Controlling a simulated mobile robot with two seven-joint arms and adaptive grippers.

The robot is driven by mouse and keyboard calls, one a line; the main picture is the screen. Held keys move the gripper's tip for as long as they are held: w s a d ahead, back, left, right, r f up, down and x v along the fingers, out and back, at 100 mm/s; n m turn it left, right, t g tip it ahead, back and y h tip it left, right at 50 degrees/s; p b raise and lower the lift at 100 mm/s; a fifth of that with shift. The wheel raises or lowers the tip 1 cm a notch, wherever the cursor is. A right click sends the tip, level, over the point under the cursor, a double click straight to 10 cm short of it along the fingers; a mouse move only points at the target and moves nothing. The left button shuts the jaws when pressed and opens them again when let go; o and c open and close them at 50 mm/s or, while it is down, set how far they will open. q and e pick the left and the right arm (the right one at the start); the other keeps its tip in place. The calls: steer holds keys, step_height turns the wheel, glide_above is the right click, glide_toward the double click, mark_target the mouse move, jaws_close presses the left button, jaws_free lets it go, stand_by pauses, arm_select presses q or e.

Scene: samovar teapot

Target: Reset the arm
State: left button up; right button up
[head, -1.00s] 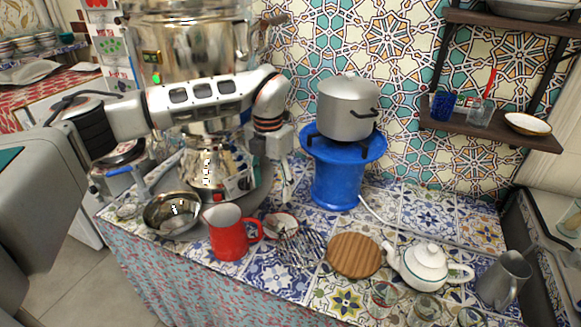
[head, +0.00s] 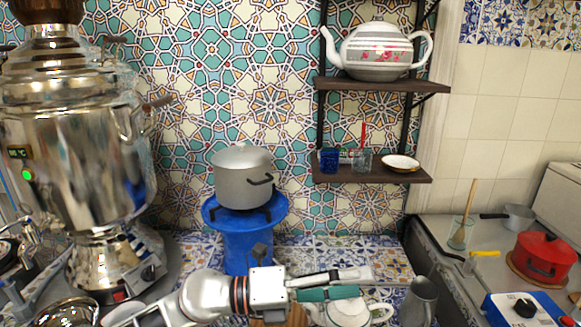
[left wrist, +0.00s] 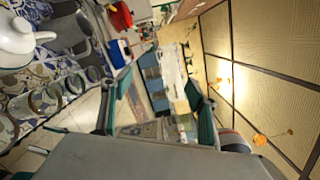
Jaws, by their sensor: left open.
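My left arm comes in low from the left in the head view and reaches rightward. My left gripper (head: 362,283) is open and empty, with its fingers pointing right. It overlaps the top of the white teapot (head: 348,313) in the picture; I cannot tell how far apart they are. The left wrist view shows the green-padded fingers (left wrist: 160,105) spread wide with nothing between them. The white teapot (left wrist: 14,36) is also there at the upper left. My right gripper is not in view.
A large samovar (head: 70,160) stands at left. A grey pot (head: 243,182) sits on a blue stand (head: 245,242). A metal pitcher (head: 418,302) is right of the gripper. Shelves (head: 375,85) hang above. A red pot (head: 540,254) sits on the right counter.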

arm_select(q)
steer(key=w+a+r+n+t+y, duration=0.2)
steer(key=w+a+r+n+t, duration=0.15)
steer(key=a+n+t, duration=0.35)
steer(key=w+a+r+n+t+y, duration=0.2)
steer(key=w+a+n+t, duration=0.25)
steer(key=n+t, duration=0.45)
steer(key=a+f+n+y, duration=0.6)
steer(key=a+y, duration=0.1)
steer(key=a, duration=0.2)
steer(key=a+f+n+y, duration=0.7)
steer(key=a, duration=0.2)
steer(key=s+a+f+n+g+y, duration=0.25)
steer(key=s+a+f+g, duration=0.25)
steer(key=s+a+f, duration=0.5)
steer(key=s+a+f+n+g+y, duration=0.25)
steer(key=s+a+f+g, duration=0.25)
steer(key=s+a+f, duration=0.5)
steer(key=d+f+n+t+h, duration=0.1)
steer(key=d+f+h, duration=0.2)
steer(key=d+f, duration=0.3)
steer(key=d+f+n+t+h, duration=0.1)
steer(key=d+f+h, duration=0.3)
steer(key=d, duration=0.9)
step_height(320, 180, down, 3)
steer(key=shift+r+t, duration=0.1)
steer(key=shift+t, duration=0.5)
